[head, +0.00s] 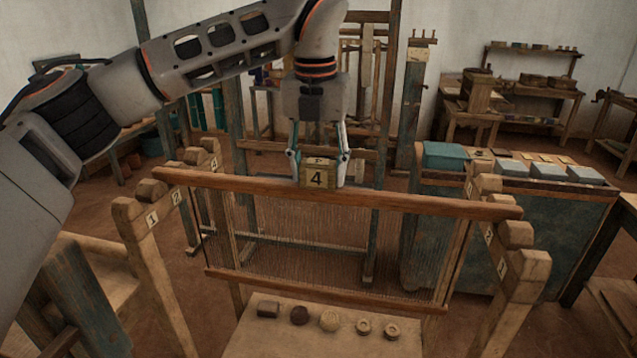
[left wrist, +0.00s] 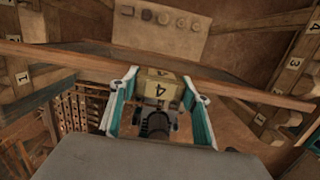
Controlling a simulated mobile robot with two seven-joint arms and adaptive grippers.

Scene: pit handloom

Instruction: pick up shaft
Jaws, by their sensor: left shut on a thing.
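The shaft (head: 340,193) is a long wooden frame strung with many fine upright cords between an upper and a lower bar. A block marked 4 (head: 318,179) sits at the middle of its upper bar. My left gripper (head: 319,172) is shut on this block from above, one finger on each side. In the left wrist view the block (left wrist: 158,88) shows between the two teal-lined fingers, with the shaft's upper bar (left wrist: 235,84) running across behind it. The shaft hangs between two notched side posts; whether it touches them I cannot tell. My right gripper is not in view.
Numbered notched posts stand at left (head: 150,215) and right (head: 503,262). A wooden board (head: 270,335) with several small round and square pieces lies below in front. A blue-grey chest (head: 560,215) with boxes on top stands at right. Loom uprights (head: 390,90) rise behind.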

